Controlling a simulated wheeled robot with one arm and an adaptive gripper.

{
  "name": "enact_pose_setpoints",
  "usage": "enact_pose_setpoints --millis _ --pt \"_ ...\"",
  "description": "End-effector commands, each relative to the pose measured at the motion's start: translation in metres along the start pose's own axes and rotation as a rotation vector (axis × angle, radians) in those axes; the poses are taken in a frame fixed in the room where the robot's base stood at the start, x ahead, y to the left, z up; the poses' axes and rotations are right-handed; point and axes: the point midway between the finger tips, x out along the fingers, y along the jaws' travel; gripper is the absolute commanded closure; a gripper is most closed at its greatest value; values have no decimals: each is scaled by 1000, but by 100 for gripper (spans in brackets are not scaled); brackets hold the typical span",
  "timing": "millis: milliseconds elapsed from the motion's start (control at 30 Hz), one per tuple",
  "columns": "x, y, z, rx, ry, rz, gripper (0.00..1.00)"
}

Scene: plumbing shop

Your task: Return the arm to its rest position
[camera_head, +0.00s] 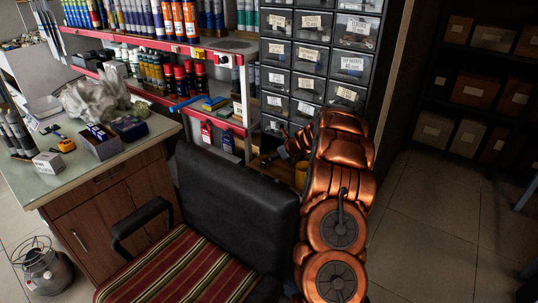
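My copper-coloured arm (338,215) rises from the bottom edge, right of the middle, with its links folded close together.
A black chair (235,200) with a striped seat stands just left of my arm. A drawer cabinet (308,55) and red-edged shelves (180,45) stand behind. A cluttered counter (80,170) is at left. Tiled floor (435,220) is open at right, before dark box shelving (470,90).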

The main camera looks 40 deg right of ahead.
Motion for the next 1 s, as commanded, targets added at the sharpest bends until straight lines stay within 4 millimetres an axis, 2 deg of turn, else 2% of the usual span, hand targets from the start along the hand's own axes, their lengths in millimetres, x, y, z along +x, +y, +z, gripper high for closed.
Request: enact_pose_setpoints --millis 467,500,667,767,900,1000 --pt "0 0 0 1 0 0 32" --pt "-6 3 5 -6 2 7 32" --pt "-35 33 25 -64 25 79 32" --pt "-55 58 34 -112 46 138 32" --pt "-90 106 51 -225 79 241 32" --pt "-107 146 53 -338 99 318 32"
